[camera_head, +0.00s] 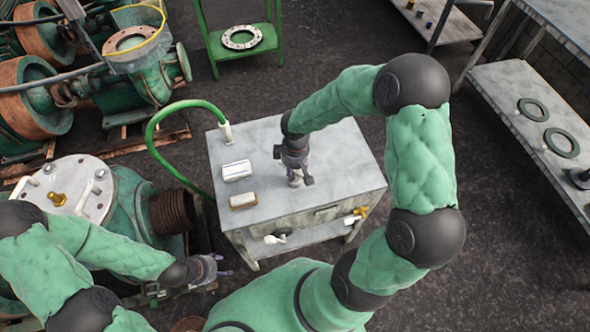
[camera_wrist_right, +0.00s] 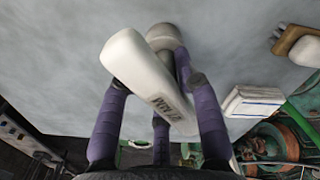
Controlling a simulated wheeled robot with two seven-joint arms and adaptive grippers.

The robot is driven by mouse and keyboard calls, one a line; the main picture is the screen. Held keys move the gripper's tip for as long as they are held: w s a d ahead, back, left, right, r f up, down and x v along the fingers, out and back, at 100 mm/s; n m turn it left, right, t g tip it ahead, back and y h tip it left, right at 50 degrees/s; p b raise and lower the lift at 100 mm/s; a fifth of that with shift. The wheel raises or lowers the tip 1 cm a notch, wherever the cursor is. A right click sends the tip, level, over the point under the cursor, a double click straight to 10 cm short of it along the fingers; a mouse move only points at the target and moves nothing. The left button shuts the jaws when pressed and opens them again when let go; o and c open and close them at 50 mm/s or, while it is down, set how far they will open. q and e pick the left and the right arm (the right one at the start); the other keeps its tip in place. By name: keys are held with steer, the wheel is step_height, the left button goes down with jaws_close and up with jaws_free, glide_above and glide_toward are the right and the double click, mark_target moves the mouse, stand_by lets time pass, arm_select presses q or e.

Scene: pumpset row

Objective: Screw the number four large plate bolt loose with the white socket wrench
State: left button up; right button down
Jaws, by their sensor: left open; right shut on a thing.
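The white socket wrench (camera_wrist_right: 150,75) is between the purple fingers of my right gripper (camera_wrist_right: 165,85), which is shut on it. My left gripper (camera_head: 212,272) is open and empty, low beside the green pump, right of the large plate. The large round pale plate (camera_head: 72,180) lies on top of the green pump at left and carries several small fittings and a brass piece (camera_head: 57,199). No bolt number is readable.
A white box (camera_head: 237,170) and a wooden brush (camera_head: 243,200) lie on the workbench's left half. A green hose (camera_head: 165,112) arches over its left edge, its white end (camera_head: 226,132) on top. A green stand (camera_head: 242,55) and a shelf with rings (camera_head: 550,120) stand beyond.

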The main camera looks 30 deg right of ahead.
steer(key=c, duration=0.8)
jaws_free()
step_height(320, 180, up, 12)
steer(key=shift+d+f, duration=0.1)
stand_by(0.7)
